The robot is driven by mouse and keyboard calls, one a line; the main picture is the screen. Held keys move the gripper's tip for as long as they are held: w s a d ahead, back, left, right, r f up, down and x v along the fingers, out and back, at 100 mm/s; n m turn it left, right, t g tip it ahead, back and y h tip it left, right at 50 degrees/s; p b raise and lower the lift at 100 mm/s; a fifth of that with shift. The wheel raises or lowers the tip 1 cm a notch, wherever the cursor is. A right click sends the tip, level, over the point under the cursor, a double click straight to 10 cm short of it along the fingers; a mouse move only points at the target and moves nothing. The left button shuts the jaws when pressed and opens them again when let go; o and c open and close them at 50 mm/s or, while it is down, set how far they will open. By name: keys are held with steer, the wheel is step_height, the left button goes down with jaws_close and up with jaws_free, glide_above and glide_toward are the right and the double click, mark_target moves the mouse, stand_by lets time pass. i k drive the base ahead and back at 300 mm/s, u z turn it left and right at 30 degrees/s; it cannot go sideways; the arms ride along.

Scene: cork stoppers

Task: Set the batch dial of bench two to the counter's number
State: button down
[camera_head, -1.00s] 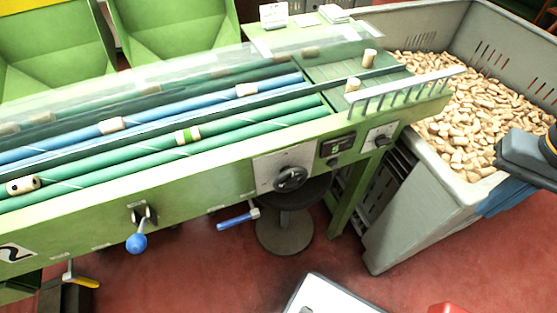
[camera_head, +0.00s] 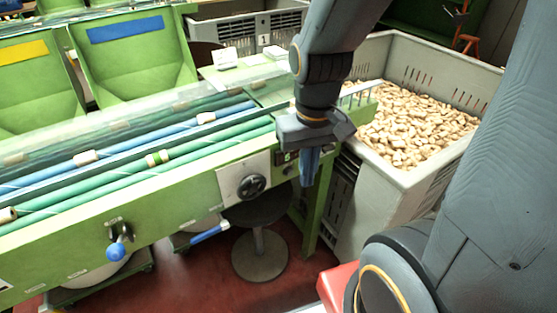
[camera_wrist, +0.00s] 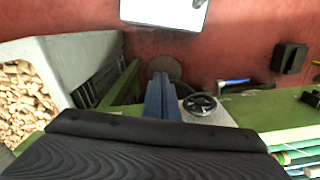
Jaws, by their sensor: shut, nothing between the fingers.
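A black round dial (camera_head: 251,187) sits on a pale plate on the front of the green bench (camera_head: 170,208). It also shows in the wrist view (camera_wrist: 200,105), just right of my fingers. Its pointer setting is too small to read. My gripper (camera_head: 309,180) is shut and empty, fingers pointing down in front of the bench, right of the dial and apart from it. Its blue fingers show in the wrist view (camera_wrist: 158,80). The dark counter (camera_head: 284,158) beside the dial is partly hidden by my gripper, and its number cannot be read.
A grey crate of corks (camera_head: 425,170) stands at the right. A round-based stool (camera_head: 260,254) is under the bench. A red thing (camera_head: 335,285) is at the bottom.

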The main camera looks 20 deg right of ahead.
mark_target(326, 149)
steer(key=z, duration=2.2)
steer(key=k, duration=1)
steer(key=u, duration=1.9)
steer(key=i, duration=0.5)
steer(key=u, duration=0.05)
